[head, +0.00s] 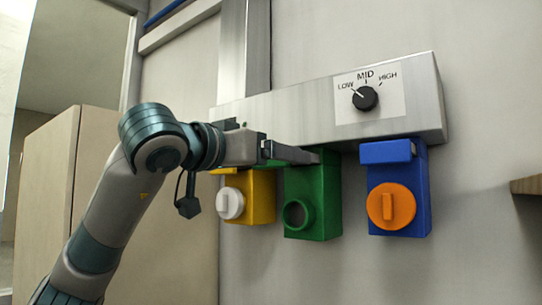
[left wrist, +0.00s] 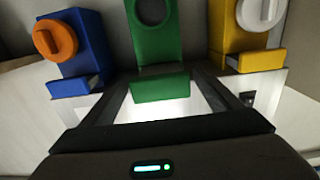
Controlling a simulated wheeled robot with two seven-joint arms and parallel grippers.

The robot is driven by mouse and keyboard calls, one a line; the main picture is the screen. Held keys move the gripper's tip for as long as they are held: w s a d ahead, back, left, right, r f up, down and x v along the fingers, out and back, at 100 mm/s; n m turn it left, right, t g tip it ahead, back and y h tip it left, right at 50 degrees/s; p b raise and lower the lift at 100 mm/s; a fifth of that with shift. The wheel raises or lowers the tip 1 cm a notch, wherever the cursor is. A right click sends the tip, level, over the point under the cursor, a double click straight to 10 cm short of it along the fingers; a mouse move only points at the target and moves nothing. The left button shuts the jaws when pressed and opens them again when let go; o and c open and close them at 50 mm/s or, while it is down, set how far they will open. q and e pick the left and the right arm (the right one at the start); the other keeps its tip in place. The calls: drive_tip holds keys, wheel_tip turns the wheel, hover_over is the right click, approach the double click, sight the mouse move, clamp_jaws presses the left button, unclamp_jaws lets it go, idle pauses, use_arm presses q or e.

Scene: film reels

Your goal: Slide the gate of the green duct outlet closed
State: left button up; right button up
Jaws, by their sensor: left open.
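The green duct outlet (head: 325,205) hangs below the metal duct between the yellow and blue outlets, with an open round port on its front. It also shows in the left wrist view (left wrist: 155,45). Its green gate (left wrist: 160,88) sticks out as a tab in the left wrist view; in the head view my gripper mostly hides it. My left gripper (head: 308,156) is at the top of the green outlet. In the left wrist view its open fingers lie on either side of the gate, with visible gaps. I cannot tell contact.
The yellow outlet (head: 262,198) with a white cap is close left. The blue outlet (head: 411,215) with an orange cap and a blue gate (head: 386,152) is to the right. The metal duct (head: 300,115) with a dial (head: 365,98) runs just above my gripper.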

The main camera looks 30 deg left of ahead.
use_arm(q)
drive_tip(key=shift+c, duration=0.3)
drive_tip(key=c, duration=1.5)
drive_tip(key=shift+o, duration=0.2)
drive_tip(key=shift+w, duration=0.45)
drive_tip(key=w, duration=0.1)
drive_tip(key=w+p, duration=0.1)
drive_tip(key=w, duration=0.3)
drive_tip(key=shift+w+d, duration=0.25)
drive_tip(key=shift+d, duration=0.15)
drive_tip(key=shift+s+r, duration=0.1)
drive_tip(key=shift+s, duration=0.05)
drive_tip(key=o, duration=1.5)
drive_tip(key=shift+c, duration=0.2)
drive_tip(key=shift+o, duration=0.3)
drive_tip(key=shift+w, duration=0.2)
